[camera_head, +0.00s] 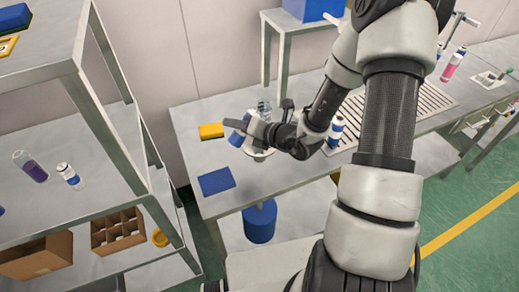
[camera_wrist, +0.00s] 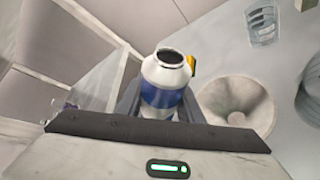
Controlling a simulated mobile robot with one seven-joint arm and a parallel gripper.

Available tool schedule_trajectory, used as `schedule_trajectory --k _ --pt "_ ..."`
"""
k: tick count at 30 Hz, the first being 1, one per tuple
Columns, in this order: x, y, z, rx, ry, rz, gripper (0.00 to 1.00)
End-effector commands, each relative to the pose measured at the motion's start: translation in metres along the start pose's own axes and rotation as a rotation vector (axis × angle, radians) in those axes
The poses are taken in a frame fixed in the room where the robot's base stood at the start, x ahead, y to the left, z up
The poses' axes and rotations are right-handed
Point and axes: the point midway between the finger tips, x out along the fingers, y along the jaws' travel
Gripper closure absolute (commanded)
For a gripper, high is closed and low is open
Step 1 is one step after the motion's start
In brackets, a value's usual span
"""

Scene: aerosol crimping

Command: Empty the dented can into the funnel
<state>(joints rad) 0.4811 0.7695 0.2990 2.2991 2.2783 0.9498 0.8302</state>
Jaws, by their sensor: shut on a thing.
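My gripper (camera_head: 249,131) is shut on a blue and silver-white can (camera_wrist: 165,84). In the wrist view the can's open dark mouth points away from the palm. Any dent is not visible from here. In the head view the can (camera_head: 237,139) looks tilted, above the left side of the pale funnel (camera_head: 262,156), which my gripper partly hides. In the wrist view the funnel (camera_wrist: 262,98) is a wide bowl with a central hole, to the right of the can and apart from it. I cannot tell whether anything is inside the can.
A clear glass (camera_wrist: 263,24) stands behind the funnel. A yellow box (camera_head: 211,131) and a blue mat (camera_head: 216,181) lie on the bench to the left. A blue-white can (camera_head: 335,132) stands right of my gripper near a slatted tray (camera_head: 420,103). A metal shelf rises at left.

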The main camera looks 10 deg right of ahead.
Motion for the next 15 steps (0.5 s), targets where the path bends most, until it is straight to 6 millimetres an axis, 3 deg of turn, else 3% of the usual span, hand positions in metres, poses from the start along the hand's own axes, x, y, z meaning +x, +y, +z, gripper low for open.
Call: schedule_trajectory --k 6,15 --pt "-0.0018 -0.0030 0.0061 -0.148 -0.031 -0.060 0.92" --pt "-0.0030 -0.0025 0.0080 -0.160 -0.034 -0.067 0.92"
